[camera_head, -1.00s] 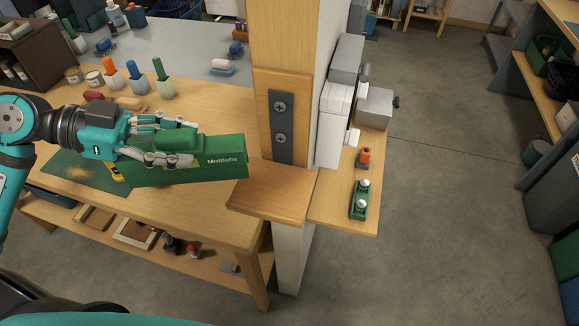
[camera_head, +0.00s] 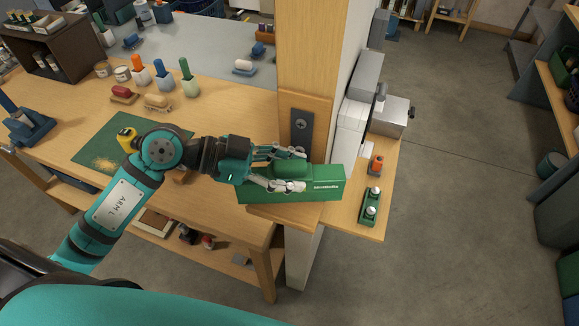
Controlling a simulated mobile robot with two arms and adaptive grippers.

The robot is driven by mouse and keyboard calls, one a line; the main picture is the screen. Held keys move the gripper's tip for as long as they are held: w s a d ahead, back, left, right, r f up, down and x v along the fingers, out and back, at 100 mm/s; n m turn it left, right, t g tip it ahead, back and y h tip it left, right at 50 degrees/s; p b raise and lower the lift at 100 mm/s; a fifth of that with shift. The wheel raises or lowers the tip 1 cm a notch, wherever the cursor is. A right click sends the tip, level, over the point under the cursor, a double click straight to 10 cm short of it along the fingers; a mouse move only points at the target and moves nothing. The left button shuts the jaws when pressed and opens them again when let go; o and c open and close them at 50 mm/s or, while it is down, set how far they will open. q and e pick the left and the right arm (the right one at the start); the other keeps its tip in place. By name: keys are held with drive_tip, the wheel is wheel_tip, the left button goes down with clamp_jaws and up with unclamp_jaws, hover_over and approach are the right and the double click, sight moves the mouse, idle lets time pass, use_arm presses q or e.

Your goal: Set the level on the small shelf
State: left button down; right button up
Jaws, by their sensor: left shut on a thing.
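The level, a long green block marked with white lettering (camera_head: 325,187), is held lengthwise in my left gripper (camera_head: 303,171). The gripper's fingers are shut around its raised upper part. The small shelf (camera_head: 283,215) is a wooden ledge fixed to the front of the wooden post. The level is in front of the post and over this shelf, covering much of it, and its right end reaches past the shelf. I cannot tell whether its underside touches the shelf. My right gripper is not in view.
A dark metal plate (camera_head: 302,128) is on the post (camera_head: 308,55). A wooden side ledge (camera_head: 370,228) to the right holds an orange item (camera_head: 376,165) and a green item with white knobs (camera_head: 370,207). The workbench (camera_head: 225,110) on the left holds a green mat (camera_head: 90,150).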

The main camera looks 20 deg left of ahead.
use_arm(q)
drive_tip(key=shift+f, duration=0.15)
drive_tip(key=c, duration=1.1)
unclamp_jaws()
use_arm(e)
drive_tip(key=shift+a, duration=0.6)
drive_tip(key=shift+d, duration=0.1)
use_arm(q)
drive_tip(key=shift+s+a, duration=0.1)
drive_tip(key=shift+a, duration=0.15)
drive_tip(key=b+v, duration=0.3)
drive_tip(key=v, duration=0.8)
drive_tip(key=shift+s+a+r+b, duration=0.15)
drive_tip(key=shift+s+r+b, duration=0.05)
drive_tip(key=shift+r+b, duration=0.15)
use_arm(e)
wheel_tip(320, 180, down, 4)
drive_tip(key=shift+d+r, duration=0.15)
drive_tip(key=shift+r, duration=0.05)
